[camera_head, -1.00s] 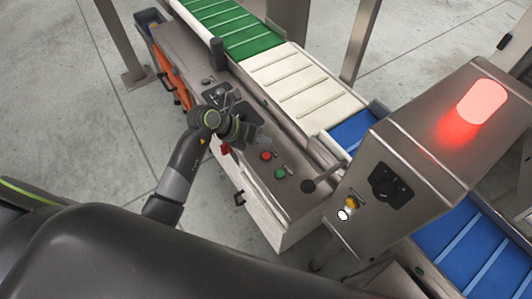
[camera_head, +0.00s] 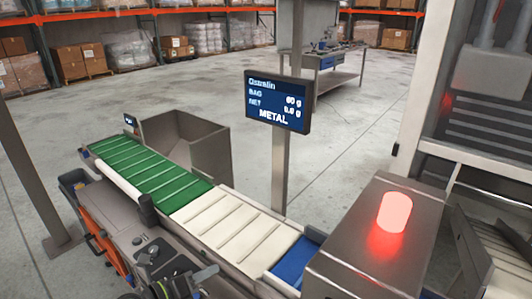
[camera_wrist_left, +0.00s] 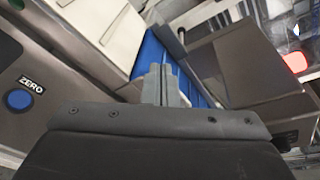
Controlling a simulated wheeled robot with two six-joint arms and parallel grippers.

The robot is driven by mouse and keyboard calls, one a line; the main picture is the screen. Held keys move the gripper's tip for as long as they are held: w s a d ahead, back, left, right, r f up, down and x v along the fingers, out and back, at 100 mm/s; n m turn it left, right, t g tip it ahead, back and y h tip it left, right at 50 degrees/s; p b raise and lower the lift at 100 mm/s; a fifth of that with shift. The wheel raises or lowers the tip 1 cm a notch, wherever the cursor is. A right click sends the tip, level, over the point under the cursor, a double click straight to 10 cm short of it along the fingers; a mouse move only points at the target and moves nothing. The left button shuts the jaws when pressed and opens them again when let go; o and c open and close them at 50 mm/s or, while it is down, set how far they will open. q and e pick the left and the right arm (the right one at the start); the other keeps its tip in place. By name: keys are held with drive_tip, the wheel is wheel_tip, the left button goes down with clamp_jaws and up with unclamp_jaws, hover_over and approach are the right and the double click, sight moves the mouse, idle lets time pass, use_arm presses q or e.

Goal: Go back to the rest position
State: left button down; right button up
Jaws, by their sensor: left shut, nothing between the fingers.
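My left gripper (camera_head: 203,275) shows at the bottom edge of the head view, over the control panel (camera_head: 125,215) in front of the conveyor. In the left wrist view its fingers (camera_wrist_left: 161,86) are together and hold nothing, with the blue belt section (camera_wrist_left: 150,54) behind them. A blue ZERO button (camera_wrist_left: 19,99) is at the left of that view. Most of my left arm is out of the head view. My right gripper is in neither view.
The conveyor has a green belt (camera_head: 148,170) and a white belt (camera_head: 225,225). A metal housing with a lit red lamp (camera_head: 394,212) stands at right. A screen (camera_head: 278,103) on a post reads METAL. A grey bin (camera_head: 187,145) stands behind the belt. Open floor lies beyond.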

use_arm(q)
drive_tip(key=s+a+r+n+t+y, duration=0.4)
drive_tip(key=a+r+n+t+y, duration=0.8)
drive_tip(key=n, duration=0.6)
drive_tip(key=s+a+f+n+g+y, duration=0.8)
drive_tip(key=a+f+n, duration=0.25)
drive_tip(key=n, duration=0.25)
drive_tip(key=s+d+f+n+g+h, duration=0.2)
drive_tip(key=s+d+f+g+h, duration=0.1)
drive_tip(key=s+f+g, duration=0.4)
drive_tip(key=s+d+f+n+g+h, duration=0.3)
drive_tip(key=s+g+h, duration=0.1)
drive_tip(key=s, duration=0.6)
wheel_tip(320, 180, down, 25)
drive_tip(key=a+g, duration=0.1)
drive_tip(key=g, duration=0.1)
drive_tip(key=s+d+f+h, duration=0.1)
drive_tip(key=s+f, duration=1.4)
drive_tip(key=shift+s+d+f+g, duration=0.2)
drive_tip(key=shift+s+f+g, duration=0.15)
drive_tip(key=shift+g, duration=0.05)
